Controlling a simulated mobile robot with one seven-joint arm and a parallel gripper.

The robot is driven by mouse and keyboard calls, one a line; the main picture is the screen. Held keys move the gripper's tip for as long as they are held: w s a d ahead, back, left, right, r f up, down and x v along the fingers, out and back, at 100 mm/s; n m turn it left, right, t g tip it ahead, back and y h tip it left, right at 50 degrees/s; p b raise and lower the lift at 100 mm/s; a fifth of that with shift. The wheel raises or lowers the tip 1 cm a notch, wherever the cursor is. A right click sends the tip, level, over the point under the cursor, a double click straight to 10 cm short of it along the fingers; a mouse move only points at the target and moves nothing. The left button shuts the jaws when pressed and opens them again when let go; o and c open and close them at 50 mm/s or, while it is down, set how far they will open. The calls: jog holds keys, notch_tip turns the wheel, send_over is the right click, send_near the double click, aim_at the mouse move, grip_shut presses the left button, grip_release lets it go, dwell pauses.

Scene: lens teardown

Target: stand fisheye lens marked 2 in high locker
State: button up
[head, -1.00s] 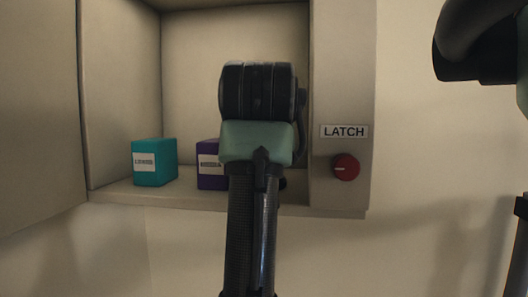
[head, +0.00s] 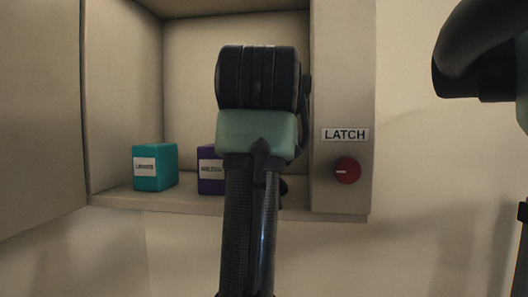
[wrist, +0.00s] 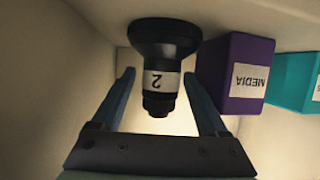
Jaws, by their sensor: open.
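The fisheye lens marked 2 (wrist: 166,48) is black, with a wide end and a narrower end bearing a white "2" label. In the wrist view, which appears upside down, it seems to stand wide end down on the floor of the high locker (head: 120,196), beside a purple box. My gripper (wrist: 160,76) is open, one finger on either side of the lens's narrow part, with visible gaps. In the head view my arm hides the fingers and most or all of the lens; a small dark edge beside the arm may be part of it.
A purple box (wrist: 240,72) labelled MEDIA stands close beside the lens. A teal box (head: 155,167) stands farther along. The open locker door (head: 38,120) is at the left. A red knob (head: 348,171) sits under a LATCH label (head: 345,134) on the right frame.

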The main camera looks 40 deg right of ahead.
jog(key=b+v, duration=0.4)
jog(key=v, duration=0.6)
jog(key=w+a+t, duration=0.1)
jog(key=w+a+f+n+t, duration=0.1)
jog(key=w+a, duration=0.1)
jog(key=w+a+n+t, duration=0.1)
jog(key=w+t, duration=0.1)
jog(key=shift+w+a+f, duration=0.25)
jog(key=shift+a, duration=0.1)
jog(key=s+a+n+t+y, duration=0.2)
jog(key=a+n+t+y, duration=0.2)
jog(key=a+t, duration=0.8)
jog(key=s+a+n+t+y, duration=0.1)
jog(key=s+a+y, duration=0.3)
jog(key=s+a, duration=0.4)
jog(key=shift+a+f+n+y, duration=0.25)
jog(key=shift+a+n+y, duration=0.15)
jog(key=shift+a+n, duration=0.5)
jog(key=shift+s+a, duration=0.15)
